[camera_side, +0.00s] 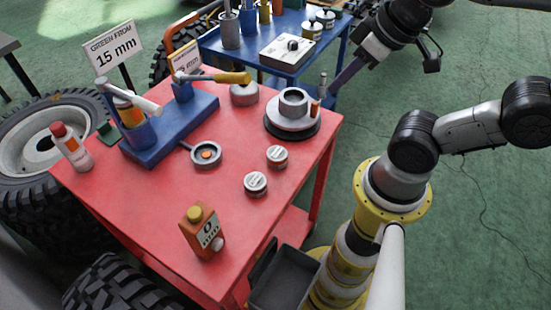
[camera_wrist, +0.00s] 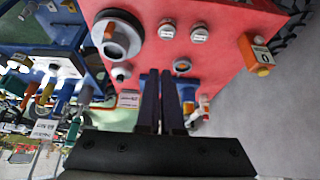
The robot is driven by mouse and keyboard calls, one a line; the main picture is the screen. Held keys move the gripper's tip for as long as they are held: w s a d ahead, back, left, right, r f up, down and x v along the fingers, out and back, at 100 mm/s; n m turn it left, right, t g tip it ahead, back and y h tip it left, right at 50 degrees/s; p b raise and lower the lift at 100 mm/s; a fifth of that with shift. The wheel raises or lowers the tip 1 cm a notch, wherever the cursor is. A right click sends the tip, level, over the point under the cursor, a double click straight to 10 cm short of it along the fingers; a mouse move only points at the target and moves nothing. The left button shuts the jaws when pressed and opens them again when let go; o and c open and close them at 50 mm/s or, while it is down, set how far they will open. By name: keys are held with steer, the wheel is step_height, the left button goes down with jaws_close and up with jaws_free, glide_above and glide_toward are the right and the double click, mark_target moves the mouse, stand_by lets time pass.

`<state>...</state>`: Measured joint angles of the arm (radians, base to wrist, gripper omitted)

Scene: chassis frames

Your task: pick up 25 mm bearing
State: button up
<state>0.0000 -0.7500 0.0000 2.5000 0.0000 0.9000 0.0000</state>
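Two small round grey parts with white labels, one farther (camera_side: 277,156) and one nearer (camera_side: 256,183), stand apart on the red table (camera_side: 130,235). They look like bearings, but their print is too small to read, so I cannot tell which is 25 mm. Both also show near the top of the wrist view, the left one (camera_wrist: 167,30) and the right one (camera_wrist: 200,34). My gripper (camera_wrist: 161,72) points over the table's far side, away from both. Its two dark fingers lie close together with nothing visible between them. In the side view it is high at upper right.
A stepped grey hub on a dark disc (camera_side: 293,108) stands at the table's right edge. A grey bin (camera_side: 285,280) sits beside the table. The front-left surface is clear.

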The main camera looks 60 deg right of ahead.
steer(key=o, duration=1.5)
steer(key=shift+c, duration=0.2)
steer(key=m+g+y, duration=0.4)
steer(key=m, duration=1.1)
glide_above(278, 151)
steer(key=d, duration=0.2)
step_height(278, 151, down, 6)
steer(key=d+f+m+g, duration=0.2)
steer(key=d+f+m, duration=0.1)
steer(key=f, duration=0.4)
steer(key=x, duration=1.3)
steer(key=shift+w+a+r, duration=0.15)
steer(key=shift+w+a, duration=0.05)
steer(key=shift+a, duration=0.05)
